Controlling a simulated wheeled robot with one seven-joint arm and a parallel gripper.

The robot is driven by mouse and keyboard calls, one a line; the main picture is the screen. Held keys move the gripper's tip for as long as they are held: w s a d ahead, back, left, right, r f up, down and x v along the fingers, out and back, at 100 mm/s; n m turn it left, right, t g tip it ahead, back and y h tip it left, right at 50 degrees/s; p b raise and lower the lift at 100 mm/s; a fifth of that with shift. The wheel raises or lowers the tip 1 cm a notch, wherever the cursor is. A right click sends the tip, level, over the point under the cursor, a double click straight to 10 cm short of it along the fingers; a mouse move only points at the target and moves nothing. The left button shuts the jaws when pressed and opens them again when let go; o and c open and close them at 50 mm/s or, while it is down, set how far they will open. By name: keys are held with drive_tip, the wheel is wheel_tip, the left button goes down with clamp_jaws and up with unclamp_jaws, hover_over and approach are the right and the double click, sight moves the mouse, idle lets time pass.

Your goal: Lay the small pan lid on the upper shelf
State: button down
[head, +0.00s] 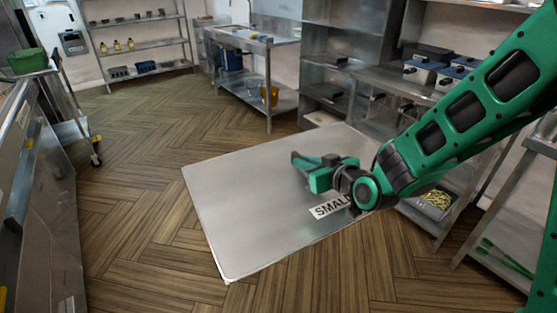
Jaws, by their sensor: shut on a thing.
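The small pan lid (235,205) is a large flat grey metal sheet with a white label whose visible letters read "SMAL". It is tilted in the picture and spans the middle of the head view, above the wood floor. My gripper (303,162) is green and lies over the lid's middle, shut on it. The exact grip, probably at a handle, is hidden by my gripper and wrist. My arm covers the lid's right part and the end of the label. Several shelves are in view; I cannot tell which is the upper shelf of the task.
A wall rack (145,68) with bottles and bins stands at the back left. A steel table (262,42) and a grey shelf unit (340,45) stand behind the lid. Blue-and-white boxes (420,70) sit on the right counter. A cabinet (40,190) lines the left. Floor (145,130) is clear at centre left.

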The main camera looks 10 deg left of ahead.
drive_tip(key=w+d+f+m+t+h, duration=0.1)
drive_tip(key=w+d+f+m+h, duration=0.2)
drive_tip(key=d+f, duration=0.7)
drive_tip(key=w+d+f+m+t+h, duration=0.1)
drive_tip(key=w+d+f+m+h, duration=0.3)
drive_tip(key=d+f, duration=0.7)
drive_tip(key=w+d+h, duration=0.1)
drive_tip(key=w+d, duration=0.1)
drive_tip(key=d, duration=0.6)
drive_tip(key=shift+w+d+f+t, duration=0.2)
drive_tip(key=shift+d+f+t, duration=0.05)
drive_tip(key=shift+t, duration=0.05)
